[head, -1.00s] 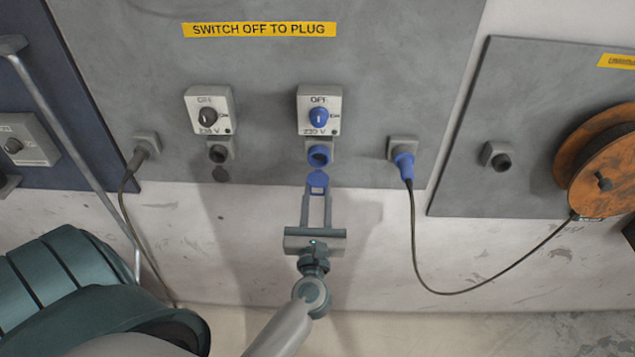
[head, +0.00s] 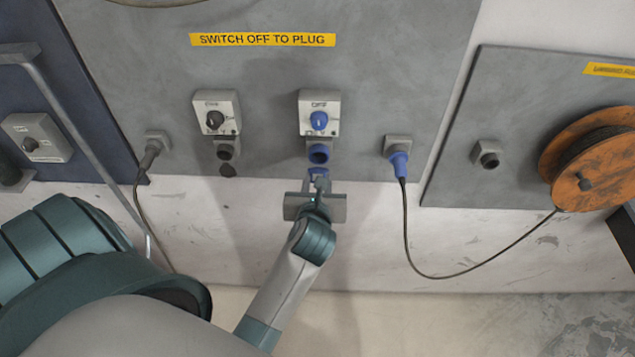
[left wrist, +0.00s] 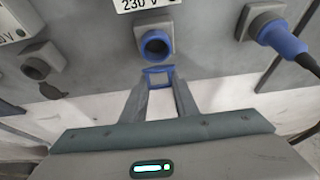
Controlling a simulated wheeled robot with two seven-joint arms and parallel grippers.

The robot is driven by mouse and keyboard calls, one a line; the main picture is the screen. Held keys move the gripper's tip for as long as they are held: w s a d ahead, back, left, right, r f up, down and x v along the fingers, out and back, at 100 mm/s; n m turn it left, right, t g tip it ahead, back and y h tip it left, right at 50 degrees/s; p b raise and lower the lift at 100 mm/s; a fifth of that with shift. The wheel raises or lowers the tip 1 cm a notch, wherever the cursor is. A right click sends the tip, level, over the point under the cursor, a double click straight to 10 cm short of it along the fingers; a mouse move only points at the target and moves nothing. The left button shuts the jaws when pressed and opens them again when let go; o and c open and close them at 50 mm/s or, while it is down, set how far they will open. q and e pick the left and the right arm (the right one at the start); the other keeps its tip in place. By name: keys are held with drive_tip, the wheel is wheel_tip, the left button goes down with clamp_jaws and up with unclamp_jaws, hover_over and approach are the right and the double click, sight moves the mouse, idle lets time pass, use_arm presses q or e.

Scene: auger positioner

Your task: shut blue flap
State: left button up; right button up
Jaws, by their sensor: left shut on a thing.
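The blue flap (head: 314,171) is just below the blue socket (head: 319,153), whose round opening is uncovered. The flap also shows in the left wrist view (left wrist: 157,72), between the fingertips and below the socket (left wrist: 155,45). My left gripper (head: 316,178) is shut on the flap. Its fingers are partly hidden by the wrist in the head view. My right gripper is not in view.
Above the socket is a switch box with a blue knob (head: 319,121). A grey-lidded socket (head: 226,152) is to the left. A blue plug (head: 398,165) with a hanging black cable is to the right, near an orange reel (head: 587,184).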

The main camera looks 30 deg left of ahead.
sight(319, 169)
use_arm(q)
drive_tip(key=r+g, duration=0.1)
drive_tip(key=g+h, duration=0.1)
drive_tip(key=w+r+g+h, duration=0.1)
drive_tip(key=g, duration=0.1)
drive_tip(key=shift+w+a+r, duration=0.1)
drive_tip(key=shift+a+r, duration=0.15)
drive_tip(key=shift+r, duration=0.1)
drive_tip(key=shift+w+a+r+g+h, duration=0.25)
drive_tip(key=shift+g+h, duration=0.3)
drive_tip(key=shift+g, duration=0.25)
drive_tip(key=shift+w+a+r+g+h, duration=0.1)
drive_tip(key=shift+w+r+g+h, duration=0.1)
drive_tip(key=shift+g+h, duration=0.5)
drive_tip(key=shift+s, duration=0.1)
drive_tip(key=o, duration=1.1)
drive_tip(key=shift+c, duration=0.2)
